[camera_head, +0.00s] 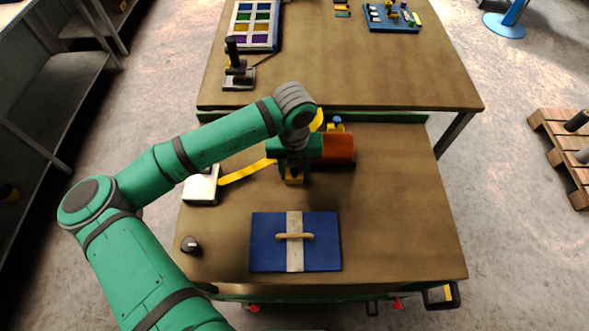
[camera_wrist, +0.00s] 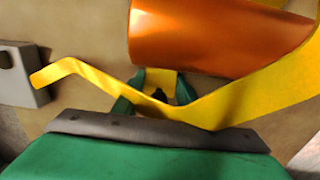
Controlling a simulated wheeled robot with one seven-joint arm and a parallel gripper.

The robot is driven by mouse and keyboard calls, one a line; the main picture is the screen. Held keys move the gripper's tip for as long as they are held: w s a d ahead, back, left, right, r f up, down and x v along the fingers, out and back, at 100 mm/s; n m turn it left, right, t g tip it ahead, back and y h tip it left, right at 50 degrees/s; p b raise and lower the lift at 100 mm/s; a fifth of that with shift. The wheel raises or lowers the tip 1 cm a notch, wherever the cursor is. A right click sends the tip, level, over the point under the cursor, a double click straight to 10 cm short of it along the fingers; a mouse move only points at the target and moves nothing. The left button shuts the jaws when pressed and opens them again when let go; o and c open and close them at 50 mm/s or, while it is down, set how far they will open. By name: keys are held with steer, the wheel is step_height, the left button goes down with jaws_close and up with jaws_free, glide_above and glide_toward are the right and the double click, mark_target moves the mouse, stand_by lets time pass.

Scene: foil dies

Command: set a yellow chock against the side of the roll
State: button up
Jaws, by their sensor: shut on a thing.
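The orange roll (camera_head: 338,148) lies on the cart top, right of my gripper; it fills the upper part of the wrist view (camera_wrist: 215,35). My gripper (camera_head: 293,170) is shut on a yellow chock (camera_head: 294,179) at the roll's near left. In the wrist view the chock (camera_wrist: 160,80) shows between the green fingers, close to the roll's edge; I cannot tell whether they touch. Another yellow piece (camera_head: 336,127) with a blue knob stands behind the roll. A yellow strip (camera_head: 245,172) runs from a pale box toward the roll and crosses in front of my fingers in the wrist view (camera_wrist: 95,80).
The pale box (camera_head: 201,187) stands at the left. A blue board with a wooden handle (camera_head: 265,240) lies at the front, and a small black knob (camera_head: 190,244) is at the front left. The cart's right side is clear. A second table (camera_head: 370,75) stands behind.

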mark_target(295, 168)
steer(key=shift+f, duration=0.15)
steer(key=o, duration=1.2)
step_height(295, 168, up, 12)
steer(key=shift+r, duration=0.2)
